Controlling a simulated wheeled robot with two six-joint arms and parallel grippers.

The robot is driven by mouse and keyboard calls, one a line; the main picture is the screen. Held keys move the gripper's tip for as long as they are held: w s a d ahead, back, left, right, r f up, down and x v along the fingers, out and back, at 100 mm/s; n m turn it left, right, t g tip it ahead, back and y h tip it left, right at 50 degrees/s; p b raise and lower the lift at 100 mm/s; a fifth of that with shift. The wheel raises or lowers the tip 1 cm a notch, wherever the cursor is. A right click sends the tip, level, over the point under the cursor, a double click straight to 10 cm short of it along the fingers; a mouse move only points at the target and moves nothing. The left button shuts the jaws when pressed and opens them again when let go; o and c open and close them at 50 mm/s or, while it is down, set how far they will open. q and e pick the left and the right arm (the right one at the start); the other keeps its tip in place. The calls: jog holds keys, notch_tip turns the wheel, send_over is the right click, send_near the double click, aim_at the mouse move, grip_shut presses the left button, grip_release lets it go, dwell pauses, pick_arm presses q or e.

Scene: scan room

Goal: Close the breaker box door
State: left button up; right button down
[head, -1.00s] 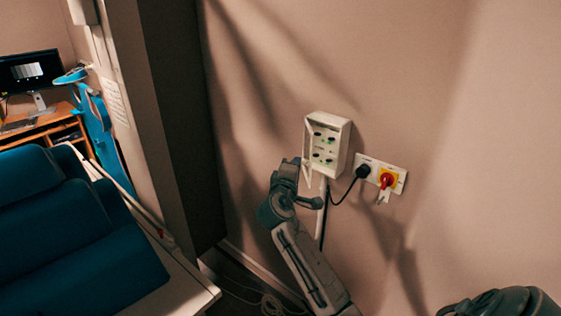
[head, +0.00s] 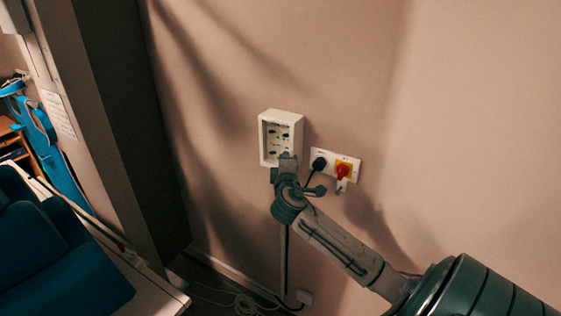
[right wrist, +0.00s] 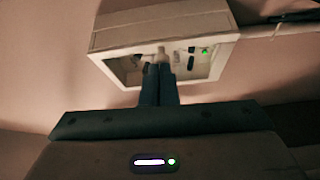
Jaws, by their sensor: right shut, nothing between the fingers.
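The white breaker box (head: 299,139) is on the wall in the middle of the head view. Its door (head: 262,144) appears as a pale frame lying across or close to the front. The switches and a green light show through it. I cannot tell whether the door is fully flush. My right gripper (head: 288,157) is shut and empty, its tips over the lower front of the box. In the right wrist view the box (right wrist: 165,33) is straight ahead and the shut fingers (right wrist: 158,68) overlap its front; contact is unclear. My left gripper is not in view.
A white socket plate (head: 329,161) with a black plug (head: 319,163) and a red-yellow switch (head: 343,171) is right of the box, close to my right arm. Loose cable (head: 243,303) lies on the floor. Blue padded furniture (head: 75,270) stands at lower left.

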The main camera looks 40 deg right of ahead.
jog(key=shift+d+r, duration=0.15)
jog(key=shift+r, duration=0.05)
dwell(0.3)
jog(key=shift+s, duration=0.1)
jog(key=b+v, duration=0.4)
jog(key=v, duration=0.6)
jog(key=shift+s+a, duration=0.3)
jog(key=shift+f, duration=0.15)
jog(key=shift+f, duration=0.1)
